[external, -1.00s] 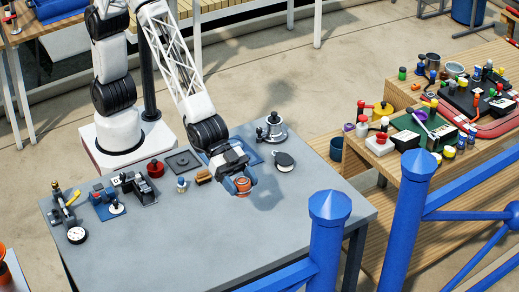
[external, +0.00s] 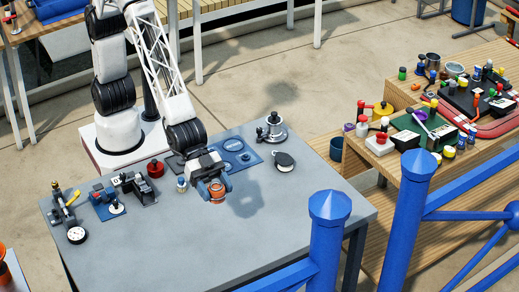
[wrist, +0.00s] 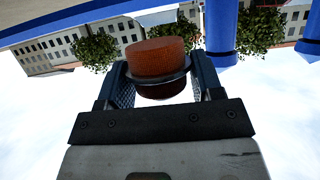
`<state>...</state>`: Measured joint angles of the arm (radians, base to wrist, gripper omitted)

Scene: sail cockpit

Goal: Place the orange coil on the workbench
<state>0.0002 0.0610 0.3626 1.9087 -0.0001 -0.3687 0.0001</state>
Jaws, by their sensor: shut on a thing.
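The orange coil (external: 215,192) is a short ribbed cylinder with a dark band round it. My gripper (external: 211,187) is shut on it. In the wrist view the coil (wrist: 160,58) sits between the two blue-grey fingers of my gripper (wrist: 160,75), one on each side of the band. The workbench (external: 180,240) is the grey table under my arm. The coil is over its middle, near the row of items; I cannot tell its exact height above the top.
A black-and-white round item (external: 284,160) is right of the coil. A red knob (external: 155,168) and a small bottle (external: 182,183) are left. The front of the bench is clear.

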